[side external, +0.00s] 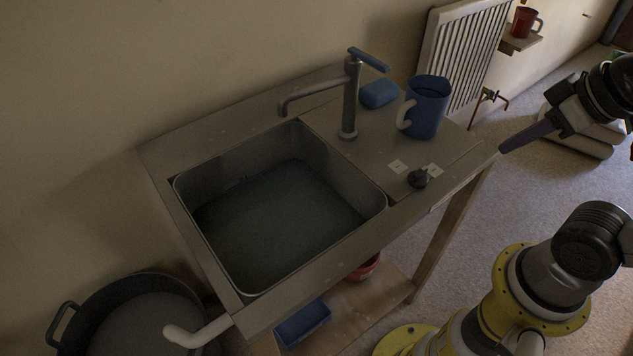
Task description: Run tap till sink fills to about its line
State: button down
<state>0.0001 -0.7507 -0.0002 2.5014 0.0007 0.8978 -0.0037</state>
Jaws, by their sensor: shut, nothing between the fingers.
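The sink (377,208) is a grey basin set in a worktop. Bluish water (280,222) lies in it, with its surface below the rim. A small dark mark (236,183) shows on the far wall, just above the water; I cannot tell if it is the line. The grey tap (350,98) stands behind the basin's right side with its spout over the basin. Its blue lever (369,59) is on top, pointing right. No stream shows under the spout. My gripper (502,149) is shut and empty, beside the worktop's right corner, away from the tap.
A blue mug (428,108) and a blue sponge (379,93) stand right of the tap. A large dark tub (140,322) is on the floor at left, below a white pipe (197,332). A radiator (468,52) is behind.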

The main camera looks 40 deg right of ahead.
dwell(0.3)
jog(key=c, duration=1)
grip_release()
jog(key=shift+o, duration=1)
jog(key=shift+w+r, duration=0.15)
jog(key=shift+w, duration=0.05)
jog(key=shift+o, duration=0.3)
jog(key=w+r+t, duration=0.4)
jog(key=w+t, duration=0.1)
jog(key=w, duration=0.2)
jog(key=w+r+t, duration=0.4)
jog(key=w+t, duration=0.1)
jog(key=w, duration=0.3)
jog(key=shift+w+a+m+t, duration=0.25)
jog(key=shift+a+m+t, duration=0.05)
jog(key=shift+a+t, duration=0.1)
jog(key=t, duration=0.2)
send_near(367, 55)
jog(key=w, duration=1)
grip_shut()
